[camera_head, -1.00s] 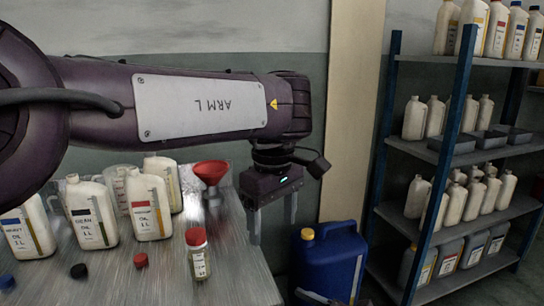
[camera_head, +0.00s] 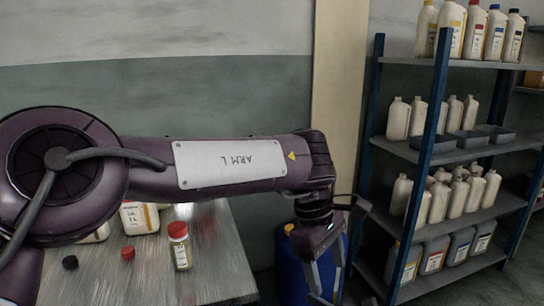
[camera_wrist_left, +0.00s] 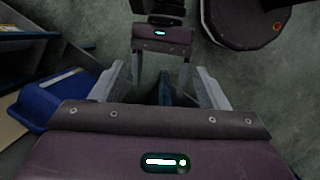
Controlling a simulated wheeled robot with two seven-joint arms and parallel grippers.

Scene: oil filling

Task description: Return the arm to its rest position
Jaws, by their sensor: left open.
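My left arm stretches across the head view from the left. Its gripper (camera_head: 327,286) hangs open and empty at the lower middle, in front of the blue jug (camera_head: 290,268) by the table's right end. In the left wrist view, my left gripper's (camera_wrist_left: 160,72) two fingers stand wide apart with nothing between them. Past them, a second gripper, my right one (camera_wrist_left: 160,80), shows with its two fingers apart. The arm hides part of the table and most of the bottles on it.
On the metal table (camera_head: 215,262) stand a red-capped jar (camera_head: 181,250) and a partly hidden oil bottle (camera_head: 140,218), with a loose red cap (camera_head: 128,253) and a black cap (camera_head: 70,262). A blue-posted shelf (camera_head: 440,150) of bottles stands at right. The blue jug also shows in the wrist view (camera_wrist_left: 50,103).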

